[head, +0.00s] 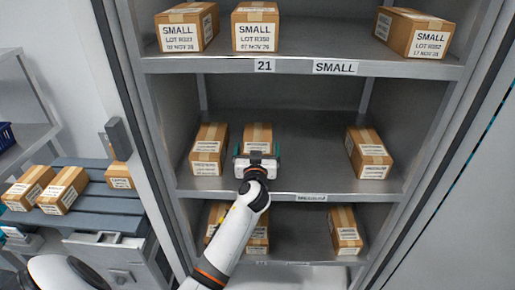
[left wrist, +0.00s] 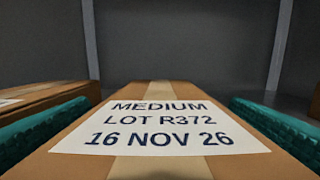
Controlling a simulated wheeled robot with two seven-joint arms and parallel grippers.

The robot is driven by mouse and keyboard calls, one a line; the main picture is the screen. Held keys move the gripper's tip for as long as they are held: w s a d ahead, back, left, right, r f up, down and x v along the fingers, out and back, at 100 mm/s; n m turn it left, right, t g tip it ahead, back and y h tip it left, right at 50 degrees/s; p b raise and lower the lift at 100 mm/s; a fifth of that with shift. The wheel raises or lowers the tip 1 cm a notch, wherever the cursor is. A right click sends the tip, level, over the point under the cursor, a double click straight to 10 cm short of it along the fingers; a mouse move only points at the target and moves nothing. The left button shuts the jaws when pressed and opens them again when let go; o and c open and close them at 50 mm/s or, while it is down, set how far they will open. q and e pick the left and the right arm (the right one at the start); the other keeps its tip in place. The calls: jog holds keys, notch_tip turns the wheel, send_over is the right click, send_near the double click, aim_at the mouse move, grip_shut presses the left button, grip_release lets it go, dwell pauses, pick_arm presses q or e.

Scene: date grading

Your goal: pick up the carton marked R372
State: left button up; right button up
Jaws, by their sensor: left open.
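The carton marked R372 (left wrist: 160,94) fills the middle of the left wrist view, its label reading MEDIUM, LOT R372, 16 NOV 26. It also shows in the head view as a brown taped carton (head: 257,132) on the middle shelf, its front hidden behind my left gripper (head: 257,153). The gripper is open, with one teal finger on each side of the carton. Whether the fingers touch its sides I cannot tell. My right gripper is not in view.
Another carton (head: 208,147) stands close on the left of it on the middle shelf (head: 310,185); one more (head: 369,152) stands at the right. Free shelf lies between. The upper shelf (head: 300,65) and the lower one hold more cartons. A slatted bench (head: 98,195) with cartons is at the left.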

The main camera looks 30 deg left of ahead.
pick_arm(q)
jog(key=c, duration=1.1)
jog(key=shift+r, duration=0.1)
jog(key=shift+c, duration=1.1)
